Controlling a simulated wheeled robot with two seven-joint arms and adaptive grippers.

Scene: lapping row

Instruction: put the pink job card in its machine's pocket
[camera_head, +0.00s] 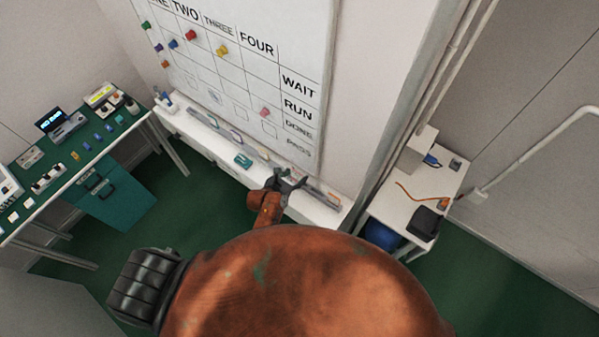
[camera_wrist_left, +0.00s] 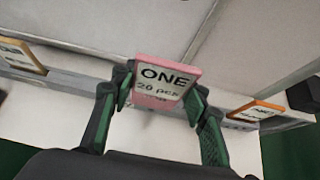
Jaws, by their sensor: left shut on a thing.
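My left gripper (camera_head: 286,180) is over the white ledge (camera_head: 328,217) below the whiteboard. In the left wrist view it is shut on the pink job card (camera_wrist_left: 165,78), with a finger at each side. The card faces the camera, slightly tilted, and reads "ONE" and "20 pcs"; a lower line is too small to read. In the head view the card is too small to make out clearly. My right gripper is not in view.
A yellow-edged card (camera_wrist_left: 22,55) and an orange-edged card (camera_wrist_left: 256,110) stand along the ledge on either side. The whiteboard (camera_head: 240,75) carries columns ONE to FOUR and coloured magnets. A green-topped bench (camera_head: 70,165) is left; a small white table (camera_head: 400,200) is right.

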